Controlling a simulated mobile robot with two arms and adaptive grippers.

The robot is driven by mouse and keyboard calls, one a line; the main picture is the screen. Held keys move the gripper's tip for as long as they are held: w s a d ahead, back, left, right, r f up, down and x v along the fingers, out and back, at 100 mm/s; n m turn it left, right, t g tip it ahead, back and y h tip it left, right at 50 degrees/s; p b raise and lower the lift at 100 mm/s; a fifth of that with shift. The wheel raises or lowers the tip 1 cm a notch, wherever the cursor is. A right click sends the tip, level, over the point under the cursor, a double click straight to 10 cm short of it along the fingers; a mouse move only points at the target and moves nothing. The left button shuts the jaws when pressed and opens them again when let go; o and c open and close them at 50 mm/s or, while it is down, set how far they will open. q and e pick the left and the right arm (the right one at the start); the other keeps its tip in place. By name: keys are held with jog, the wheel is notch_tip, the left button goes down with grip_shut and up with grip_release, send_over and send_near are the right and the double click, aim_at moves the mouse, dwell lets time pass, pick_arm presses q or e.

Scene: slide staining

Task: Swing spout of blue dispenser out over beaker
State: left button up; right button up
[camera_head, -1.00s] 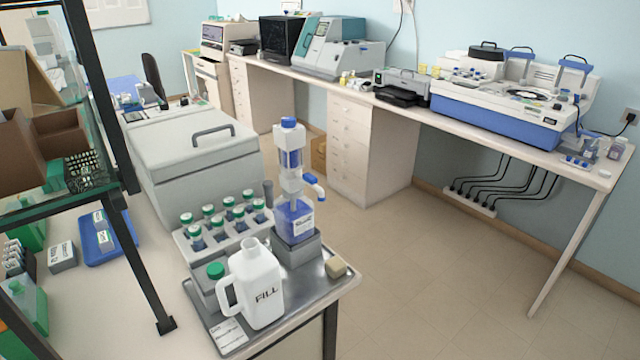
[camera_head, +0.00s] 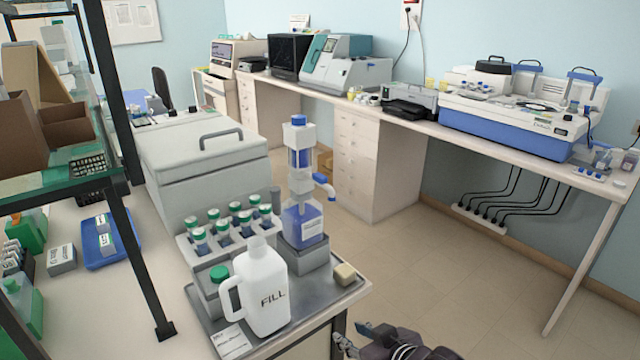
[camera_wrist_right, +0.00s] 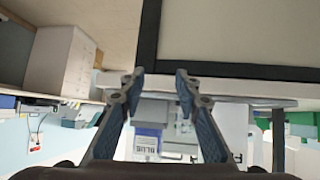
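The blue dispenser (camera_head: 303,222) is a bottle of blue liquid with a tall pump and blue cap, upright on a grey block. Its spout (camera_head: 324,186), with a blue tip, points right, away from the white jug. A white handled jug marked FILL (camera_head: 264,290) stands in front of the dispenser; I see no clear beaker. My right gripper (camera_head: 352,332) is low at the bottom edge, right of the tray corner, apart from the dispenser. In the right wrist view the gripper (camera_wrist_right: 158,82) is open and empty, with the dispenser's BLUE label (camera_wrist_right: 147,143) beyond its fingers. My left gripper is out of view.
A rack of green-capped bottles (camera_head: 187,251) is behind the jug. A dark shelf post (camera_head: 142,265) stands left. The floor right of the bench is clear.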

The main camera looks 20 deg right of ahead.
jog(key=w+r+t+y, duration=0.1)
jog(key=w+r+t, duration=0.1)
jog(key=w+r, duration=0.3)
jog(key=w+r+t+y, duration=0.1)
jog(key=w+r+t, duration=0.15)
jog(key=r, duration=0.55)
jog(key=n+t+y, duration=0.1)
jog(key=t+y, duration=0.1)
send_near(325, 181)
jog(key=x, duration=0.4)
jog(key=shift+w+r, duration=0.1)
jog(key=shift+w, duration=0.35)
jog(key=p+x, duration=0.2)
jog(key=x, duration=0.5)
jog(key=shift+a, duration=0.15)
jog(key=shift+s, duration=0.1)
grip_shut()
